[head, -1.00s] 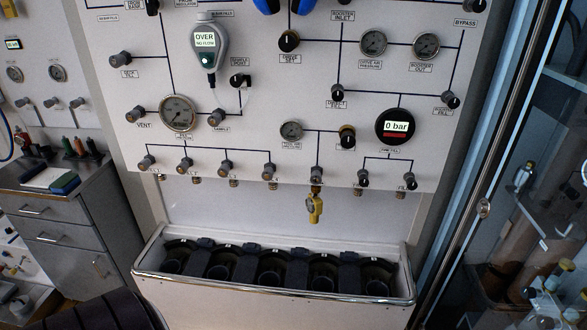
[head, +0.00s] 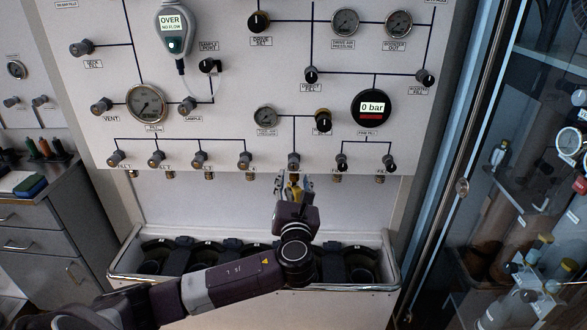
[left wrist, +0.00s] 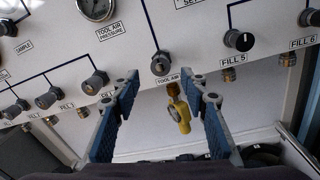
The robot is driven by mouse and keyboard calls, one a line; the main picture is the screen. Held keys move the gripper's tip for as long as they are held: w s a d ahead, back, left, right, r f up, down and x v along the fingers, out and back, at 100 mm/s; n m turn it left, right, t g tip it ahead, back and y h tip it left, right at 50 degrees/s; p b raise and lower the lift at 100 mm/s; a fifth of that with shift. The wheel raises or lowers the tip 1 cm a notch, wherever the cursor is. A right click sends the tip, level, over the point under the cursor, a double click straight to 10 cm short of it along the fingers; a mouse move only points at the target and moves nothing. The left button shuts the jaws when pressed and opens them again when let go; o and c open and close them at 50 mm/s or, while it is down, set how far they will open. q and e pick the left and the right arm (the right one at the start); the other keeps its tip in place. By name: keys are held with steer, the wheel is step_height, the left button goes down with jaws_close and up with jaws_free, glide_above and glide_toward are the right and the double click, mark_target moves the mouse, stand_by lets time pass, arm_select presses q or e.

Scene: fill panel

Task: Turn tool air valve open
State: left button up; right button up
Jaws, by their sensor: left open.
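The tool air valve knob (head: 294,160) is a small grey knob in the bottom row of the white panel. In the left wrist view the knob (left wrist: 161,64) sits above its TOOL AIR label (left wrist: 174,78), between and just beyond the fingertips. A yellow fitting (left wrist: 179,108) hangs below the label. My left gripper (head: 294,183) is just below the knob, pointing up at the panel. Its two blue-padded fingers (left wrist: 165,84) are spread wide with nothing held, and do not visibly touch the knob. In the head view they partly hide the yellow fitting. My right gripper is not in view.
The FILL 5 knob (left wrist: 239,40) is close on the right, and another fill knob (left wrist: 95,82) is close on the left. A tool air pressure gauge (head: 265,119) is above. A white trough (head: 125,284) with dark holders stands below my arm.

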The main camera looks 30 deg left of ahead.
mark_target(294, 167)
arm_select(q)
steer(key=p+x, duration=0.1)
steer(key=x, duration=0.6)
steer(key=shift+w+f, duration=0.1)
steer(key=shift+w, duration=0.15)
steer(key=shift+c, duration=0.3)
jaws_close()
